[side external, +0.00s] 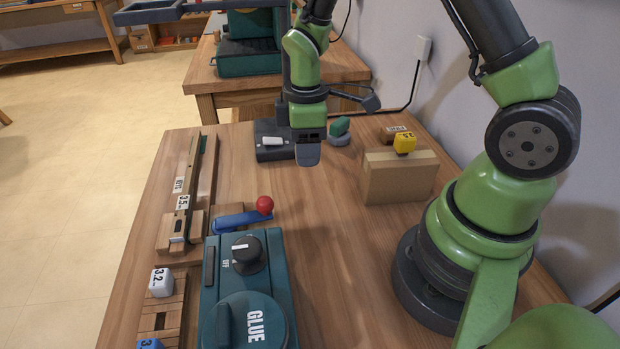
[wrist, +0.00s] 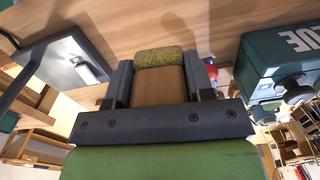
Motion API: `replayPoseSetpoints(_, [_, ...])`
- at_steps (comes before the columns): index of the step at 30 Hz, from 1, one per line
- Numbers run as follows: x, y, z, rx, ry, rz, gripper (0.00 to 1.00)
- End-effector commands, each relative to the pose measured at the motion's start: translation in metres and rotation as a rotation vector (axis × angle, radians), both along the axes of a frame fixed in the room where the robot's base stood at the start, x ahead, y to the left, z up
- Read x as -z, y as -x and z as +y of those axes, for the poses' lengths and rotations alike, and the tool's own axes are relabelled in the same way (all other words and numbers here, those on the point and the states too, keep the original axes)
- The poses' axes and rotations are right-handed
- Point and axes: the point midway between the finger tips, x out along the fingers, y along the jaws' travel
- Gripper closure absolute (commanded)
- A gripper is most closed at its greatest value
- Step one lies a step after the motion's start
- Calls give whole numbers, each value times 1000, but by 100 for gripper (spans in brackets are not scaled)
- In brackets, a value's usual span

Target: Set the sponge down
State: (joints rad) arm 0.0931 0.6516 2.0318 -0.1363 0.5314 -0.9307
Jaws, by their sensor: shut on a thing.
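My gripper (wrist: 158,72) is shut on the sponge (wrist: 160,58), a block with a speckled yellow-green end and a brown body, seen between the two dark fingers in the wrist view. In the side view my gripper (side external: 308,152) points down over the far part of the wooden table (side external: 345,250). The sponge cannot be made out there; the grey finger hides it. Whether it touches the table I cannot tell.
A dark device with a white part (side external: 272,142) stands just left of my gripper. A teal GLUE machine (side external: 248,290) stands in front.

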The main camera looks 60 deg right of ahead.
Motion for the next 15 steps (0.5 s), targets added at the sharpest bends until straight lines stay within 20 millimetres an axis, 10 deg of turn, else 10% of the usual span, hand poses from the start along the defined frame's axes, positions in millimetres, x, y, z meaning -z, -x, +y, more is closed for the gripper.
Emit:
replayPoseSetpoints(6, [-2,-30,-45,-59,-1,-1,75])
replayPoseSetpoints(15, [38,-35,-56,-83,-3,5,75])
